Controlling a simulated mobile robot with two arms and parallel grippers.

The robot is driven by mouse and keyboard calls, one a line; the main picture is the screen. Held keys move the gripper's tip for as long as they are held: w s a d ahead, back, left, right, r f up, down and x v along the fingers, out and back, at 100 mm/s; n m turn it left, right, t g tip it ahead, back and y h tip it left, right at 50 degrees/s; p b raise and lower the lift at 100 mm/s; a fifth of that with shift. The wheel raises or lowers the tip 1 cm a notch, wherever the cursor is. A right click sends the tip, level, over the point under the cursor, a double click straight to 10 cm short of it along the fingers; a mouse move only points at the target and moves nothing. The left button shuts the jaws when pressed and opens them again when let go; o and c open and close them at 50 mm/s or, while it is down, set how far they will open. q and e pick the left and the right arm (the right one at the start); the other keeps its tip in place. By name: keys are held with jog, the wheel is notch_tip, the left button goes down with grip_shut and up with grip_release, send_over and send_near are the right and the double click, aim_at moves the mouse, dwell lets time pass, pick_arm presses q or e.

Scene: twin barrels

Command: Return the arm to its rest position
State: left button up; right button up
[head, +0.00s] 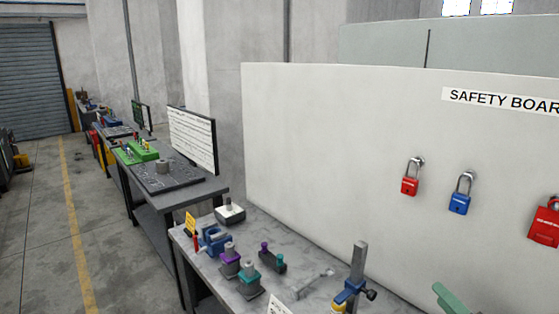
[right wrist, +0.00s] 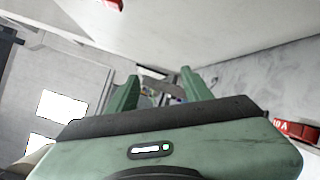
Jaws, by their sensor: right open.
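My right gripper (right wrist: 158,82) shows in the right wrist view with its two green fingers apart and nothing between them. In the head view only a green part of my right gripper (head: 455,298) shows at the bottom edge, right of the middle, in front of the white board. The rest of that arm is out of the picture. My left gripper is in neither view.
The grey bench (head: 305,262) holds twin barrels, one purple (head: 230,260) and one teal (head: 249,280), and a blue vise (head: 213,238). A white safety board (head: 330,150) stands behind, with a red padlock (head: 410,180) and a blue padlock (head: 460,197). Free floor (head: 110,240) lies left.

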jog(key=s+a+f+m+g+h, duration=0.6)
jog(key=s+f+m, duration=0.4)
jog(key=f+m, duration=0.45)
jog(key=s+a+f+m+g+y, duration=0.1)
jog(key=s+a+m+g, duration=0.4)
jog(key=s, duration=0.5)
jog(key=s+a+f+m+g+y, duration=0.1)
jog(key=s+a+f+m+g, duration=0.15)
jog(key=s+a+m, duration=0.65)
notch_tip(320, 180, down, 34)
jog(key=s+d+n+g+b, duration=0.2)
jog(key=n+b, duration=0.2)
jog(key=b, duration=0.7)
jog(key=s+d+f+b, duration=0.1)
jog(key=s+f+b, duration=0.3)
jog(key=s+f, duration=0.5)
jog(key=s+d+f+g+b, duration=0.1)
jog(key=s+f+b, duration=0.4)
jog(key=f, duration=1.4)
jog(key=s+d, duration=0.1)
jog(key=s, duration=0.2)
jog(key=shift+s+d+h+b, duration=0.15)
jog(key=shift+s+h+b, duration=0.15)
jog(key=shift+s+h, duration=0.1)
